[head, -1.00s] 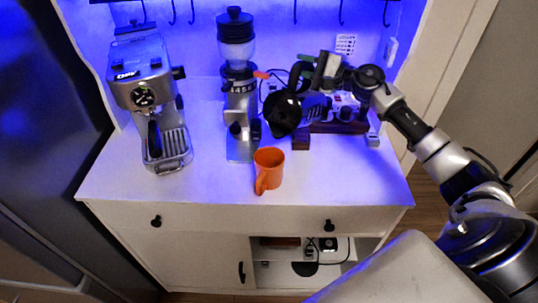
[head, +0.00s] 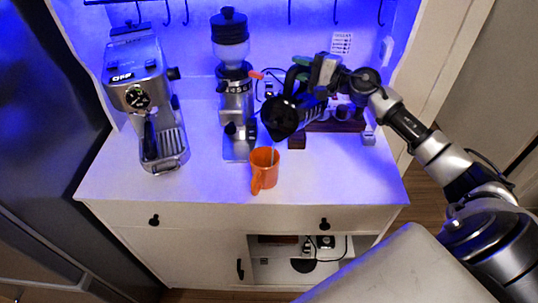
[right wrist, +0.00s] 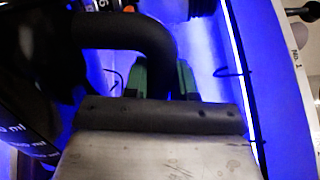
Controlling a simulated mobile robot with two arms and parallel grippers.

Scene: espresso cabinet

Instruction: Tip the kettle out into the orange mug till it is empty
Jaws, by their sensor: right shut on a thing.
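The orange mug (head: 264,169) stands upright on the white cabinet top, near its front edge, handle toward the front. My right gripper (head: 303,72) is shut on the handle of the black kettle (head: 280,118) and holds it up, behind and slightly right of the mug. The kettle is tilted with its spout side down toward the mug, and a thin pale stream runs from it into the mug. In the right wrist view the dark curved handle (right wrist: 150,42) passes between the green fingertips (right wrist: 162,82). The liquid left inside the kettle is hidden. My left gripper is out of view.
A grey grinder (head: 236,100) stands close left of the kettle and behind the mug. A silver espresso machine (head: 140,85) is at the left. A dark wooden stand (head: 335,126) sits behind right. The cabinet top is clear right of the mug.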

